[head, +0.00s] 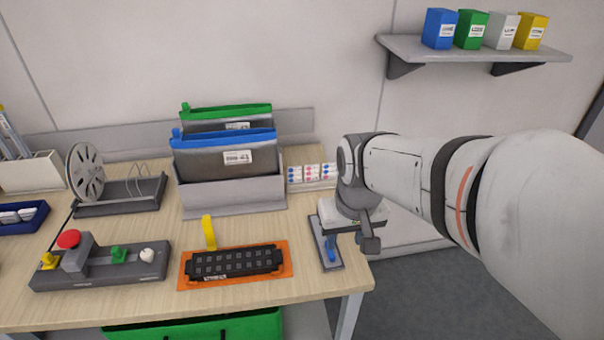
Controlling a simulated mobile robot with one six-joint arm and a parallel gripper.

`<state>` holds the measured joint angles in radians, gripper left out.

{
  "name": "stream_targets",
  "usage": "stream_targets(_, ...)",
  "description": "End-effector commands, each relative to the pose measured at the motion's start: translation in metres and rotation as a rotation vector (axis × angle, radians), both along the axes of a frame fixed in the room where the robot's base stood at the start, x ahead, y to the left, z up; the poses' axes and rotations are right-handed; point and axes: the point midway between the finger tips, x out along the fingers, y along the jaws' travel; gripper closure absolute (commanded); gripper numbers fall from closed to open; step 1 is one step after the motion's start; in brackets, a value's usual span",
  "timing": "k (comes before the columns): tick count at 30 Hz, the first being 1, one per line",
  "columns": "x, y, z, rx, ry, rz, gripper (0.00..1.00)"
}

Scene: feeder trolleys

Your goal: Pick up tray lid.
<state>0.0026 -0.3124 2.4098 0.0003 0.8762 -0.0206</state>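Nothing in the head view is plainly marked as the tray lid. The closest match is a dark rectangular piece (236,262) with rows of small squares, lying flat on an orange base (190,283) at the front of the table. I cannot tell whether it is the lid. My arm comes in from the right, and my gripper (369,240) hangs at the table's right end, to the right of the dark piece and apart from it. Its fingers are mostly hidden, so its opening and any held thing cannot be made out.
A small stand with a blue post (330,246) is close beside my gripper. A grey holder (234,196) with folders stands behind. A control box (100,268) with a red button and a reel (86,172) are left. A wall shelf (470,48) carries several small boxes.

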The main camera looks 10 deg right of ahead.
Motion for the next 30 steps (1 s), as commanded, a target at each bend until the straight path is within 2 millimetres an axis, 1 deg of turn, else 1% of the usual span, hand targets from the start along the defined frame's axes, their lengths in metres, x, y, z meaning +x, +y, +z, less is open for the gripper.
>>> stream_targets(1, 0.015, 0.000, -0.004, 0.000, 0.029, 0.003, 0.60)
stream_targets(6, 0.061, 0.002, -0.025, -0.001, 0.098, 0.012, 0.60)
stream_targets(9, 0.081, 0.003, -0.039, -0.001, 0.131, 0.016, 0.60)
stream_targets(12, 0.096, 0.003, -0.051, -0.002, 0.153, 0.019, 0.60)
stream_targets(15, 0.103, 0.003, -0.059, -0.002, 0.165, 0.021, 0.60)
stream_targets(18, 0.106, 0.003, -0.068, -0.002, 0.171, 0.021, 0.60)
stream_targets(26, 0.105, 0.002, -0.096, -0.001, 0.172, 0.020, 0.60)
stream_targets(30, 0.102, -0.001, -0.118, -0.001, 0.174, 0.019, 0.60)
